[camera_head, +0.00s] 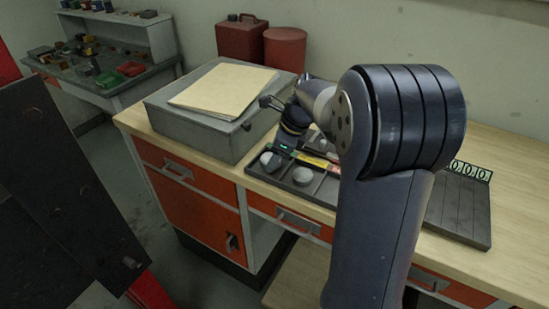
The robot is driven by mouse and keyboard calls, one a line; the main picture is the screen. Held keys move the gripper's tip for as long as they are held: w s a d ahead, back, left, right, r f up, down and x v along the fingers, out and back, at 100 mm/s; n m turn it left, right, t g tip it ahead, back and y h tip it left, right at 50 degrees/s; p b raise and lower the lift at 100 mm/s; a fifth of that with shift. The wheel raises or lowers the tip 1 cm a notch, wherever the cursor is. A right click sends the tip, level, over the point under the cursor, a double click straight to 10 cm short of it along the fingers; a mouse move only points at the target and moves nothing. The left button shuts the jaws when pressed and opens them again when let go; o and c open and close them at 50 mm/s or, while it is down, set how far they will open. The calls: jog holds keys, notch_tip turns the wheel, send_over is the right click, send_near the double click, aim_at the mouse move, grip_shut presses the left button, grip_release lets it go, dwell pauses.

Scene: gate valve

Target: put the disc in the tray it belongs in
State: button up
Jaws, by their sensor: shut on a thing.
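A dark divided tray (324,190) lies on the bench below my wrist. Two pale grey round pieces sit in its front compartments, one on the left (270,161) and one on the right (302,176). Green, yellow and red strips (316,161) run along the tray's back. My arm hides the tray's right part.
A grey box (196,128) with papers (223,85) on top stands left of the tray. A red can (242,40) and a red drum (285,48) stand behind. The bench's far right is clear.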

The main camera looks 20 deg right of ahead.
jog(key=shift+f, duration=0.35)
jog(key=shift+f, duration=0.2)
jog(key=o, duration=1.1)
jog(key=shift+c, duration=0.2)
jog(key=v, duration=1.2)
jog(key=shift+r+p, duration=0.15)
jog(key=shift+p, duration=0.15)
